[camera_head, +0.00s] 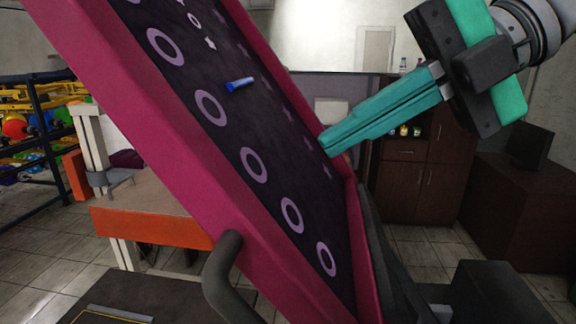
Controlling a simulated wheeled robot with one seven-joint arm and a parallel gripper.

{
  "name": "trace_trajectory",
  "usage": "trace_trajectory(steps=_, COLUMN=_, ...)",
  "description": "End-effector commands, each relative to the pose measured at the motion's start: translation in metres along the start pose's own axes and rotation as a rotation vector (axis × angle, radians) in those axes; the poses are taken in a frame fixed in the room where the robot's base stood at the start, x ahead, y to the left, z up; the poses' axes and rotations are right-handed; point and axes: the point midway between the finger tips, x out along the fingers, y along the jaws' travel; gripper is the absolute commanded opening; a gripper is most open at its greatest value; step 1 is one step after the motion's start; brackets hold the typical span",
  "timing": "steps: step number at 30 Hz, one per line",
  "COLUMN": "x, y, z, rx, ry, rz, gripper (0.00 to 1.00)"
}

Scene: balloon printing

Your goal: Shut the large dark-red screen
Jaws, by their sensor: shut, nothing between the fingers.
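The large dark-red screen (148,135) is a frame around a dark mesh with pale rings and stars. It stands raised and steeply tilted across the middle of the head view. A dark curved handle (222,280) is fixed at its lower left edge. A small blue peg (240,84) sticks out from the mesh. My gripper (326,148) has teal fingers that are shut and empty. The fingertips are at the right edge of the screen frame; I cannot tell whether they touch it.
An orange-edged table (150,228) stands behind the screen at left, with a dark rack of colourful balloons (30,130) further left. A dark flat bed (95,290) lies at the lower left.

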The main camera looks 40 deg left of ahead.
Motion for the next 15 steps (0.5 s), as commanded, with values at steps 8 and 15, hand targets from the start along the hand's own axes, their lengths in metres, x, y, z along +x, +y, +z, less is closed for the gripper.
trace_trajectory(steps=8, x=0.05, y=0.0, z=-0.001, rx=-0.002, ry=0.002, rz=0.001, gripper=0.0)
trace_trajectory(steps=15, x=0.074, y=0.0, z=0.0, rx=-0.001, ry=0.0, rz=0.001, gripper=0.0)
